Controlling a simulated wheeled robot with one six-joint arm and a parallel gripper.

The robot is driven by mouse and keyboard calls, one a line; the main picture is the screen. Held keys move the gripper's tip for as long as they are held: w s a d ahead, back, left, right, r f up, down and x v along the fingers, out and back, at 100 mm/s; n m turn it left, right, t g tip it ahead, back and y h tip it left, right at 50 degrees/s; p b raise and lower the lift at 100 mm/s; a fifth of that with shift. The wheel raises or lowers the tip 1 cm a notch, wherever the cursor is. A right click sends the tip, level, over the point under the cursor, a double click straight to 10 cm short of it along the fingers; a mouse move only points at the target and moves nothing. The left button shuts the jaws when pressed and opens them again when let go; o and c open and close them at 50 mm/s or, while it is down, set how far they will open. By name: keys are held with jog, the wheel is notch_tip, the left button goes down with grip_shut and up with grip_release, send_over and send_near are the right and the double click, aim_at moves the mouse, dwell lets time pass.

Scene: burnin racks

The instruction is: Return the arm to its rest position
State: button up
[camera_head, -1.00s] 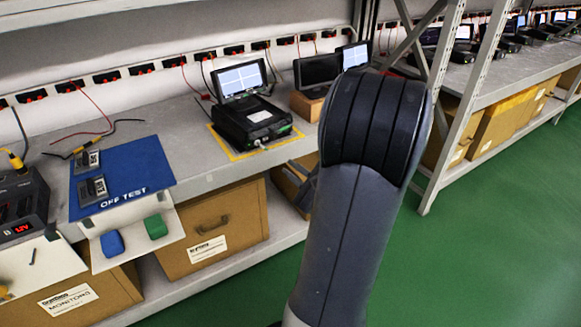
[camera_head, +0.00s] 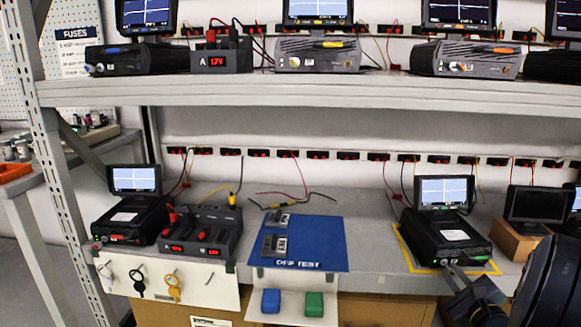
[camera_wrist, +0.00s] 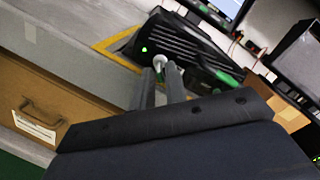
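My gripper (camera_wrist: 160,82) is at the front of a black burn-in unit with a lit screen, at the lower right in the head view (camera_head: 440,240). In the wrist view its two grey fingers stand a narrow gap apart, with their tips close to a pale round knob (camera_wrist: 172,66) on the unit's front. I cannot tell whether they touch it. A green light shows on the unit's front. My dark arm (camera_head: 548,280) fills the lower right corner of the head view and hides part of the bench there.
The unit stands on a yellow-outlined spot (camera_head: 405,248). Right of it is a dark monitor (camera_head: 525,203) on a wooden block. Left is a blue OFF TEST mat (camera_head: 330,245) with two small meters. Above runs a loaded shelf (camera_head: 250,92). A brown drawer (camera_wrist: 50,105) lies below the bench.

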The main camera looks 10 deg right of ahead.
jog(key=shift+w+r+p, duration=0.15)
jog(key=shift+r+p, duration=0.05)
jog(key=shift+p, duration=0.45)
jog(key=shift+m+p, duration=0.35)
jog(key=shift+m, duration=0.05)
jog(key=shift+f, duration=0.15)
jog(key=shift+f+b, duration=0.15)
jog(key=shift+b, duration=0.35)
